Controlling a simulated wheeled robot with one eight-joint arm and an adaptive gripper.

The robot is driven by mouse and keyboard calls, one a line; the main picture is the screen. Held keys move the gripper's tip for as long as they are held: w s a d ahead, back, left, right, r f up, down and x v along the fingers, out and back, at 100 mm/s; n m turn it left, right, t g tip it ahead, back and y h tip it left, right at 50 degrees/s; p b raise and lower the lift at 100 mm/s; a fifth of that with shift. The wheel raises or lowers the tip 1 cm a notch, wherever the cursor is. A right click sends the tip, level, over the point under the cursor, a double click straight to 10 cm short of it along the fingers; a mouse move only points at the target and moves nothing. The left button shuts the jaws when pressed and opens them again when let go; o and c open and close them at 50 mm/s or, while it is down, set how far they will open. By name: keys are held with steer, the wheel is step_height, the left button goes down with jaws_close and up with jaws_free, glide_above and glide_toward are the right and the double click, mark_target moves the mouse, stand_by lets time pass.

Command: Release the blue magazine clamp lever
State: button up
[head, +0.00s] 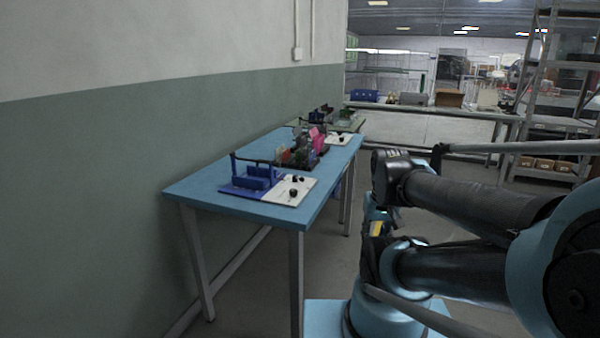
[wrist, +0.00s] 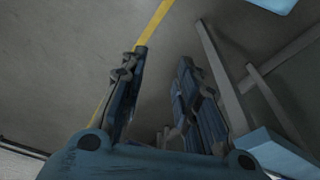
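A blue clamp fixture (head: 258,177) stands on the near end of the blue table (head: 218,198), beside a white plate. A dark lever-like bar runs across the top of the fixture; its exact state is too small to tell. My gripper (wrist: 165,75) points down at the floor in the wrist view, with its two fingers apart and nothing between them. In the head view my arm is at the right, away from the table, and the gripper is not clearly seen. The fixture does not show in the wrist view.
The white plate (head: 288,191) carries small black knobs. Farther along stand a pink object (head: 317,139) and other fixtures. A wall runs along the table's left side. Shelving (head: 545,120) stands at the far right. Table legs show right in the wrist view.

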steer(key=shift+w, duration=0.3)
steer(key=shift+a, duration=0.1)
steer(key=w+a+r+n, duration=0.2)
steer(key=w+a+r, duration=0.2)
steer(key=w+r, duration=0.35)
steer(key=w+a+r+n, duration=0.2)
steer(key=w+a+r, duration=0.2)
steer(key=w+r, duration=0.4)
steer(key=w+a+r+n+h, duration=0.1)
steer(key=w+a+r+n, duration=0.15)
steer(key=w+a, duration=0.5)
steer(key=w+a+r+n+h, duration=0.1)
steer(key=w+a+r, duration=0.4)
steer(key=a, duration=0.4)
steer(key=shift+g, duration=0.4)
steer(key=x, duration=1.1)
steer(key=w+x, duration=0.1)
steer(key=x, duration=0.5)
steer(key=shift+a+f, duration=0.3)
steer(key=shift+f, duration=0.05)
